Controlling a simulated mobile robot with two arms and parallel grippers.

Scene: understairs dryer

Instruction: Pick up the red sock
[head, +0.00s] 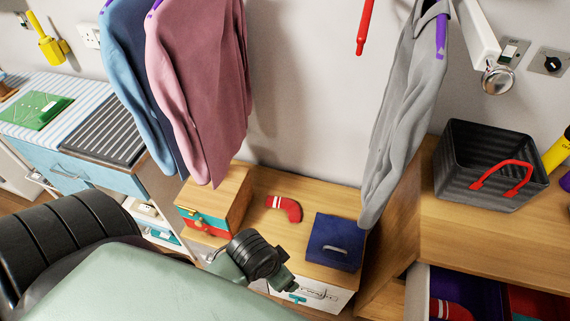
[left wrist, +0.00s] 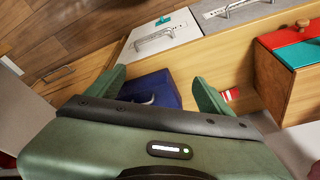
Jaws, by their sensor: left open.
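A red sock (head: 285,207) with white stripes at its upper left end lies on the wooden bench, between the wooden box and the dark blue box. Part of the red sock shows in the left wrist view (left wrist: 231,96), just right of the right-hand finger, which hides some of it. My left gripper (left wrist: 158,92) is open and empty, with its two green fingers spread above the bench area. The dark blue box shows between and beyond them. In the head view my left arm reaches in from the lower left, its end in front of the bench. My right gripper is in neither view.
The wooden box (head: 232,190) and dark blue box (head: 338,237) flank the sock. Hanging shirts (head: 200,90) and a grey shirt (head: 405,110) hang above the bench. Another red striped item (head: 449,311) lies in an open drawer. A dark basket (head: 480,160) stands right.

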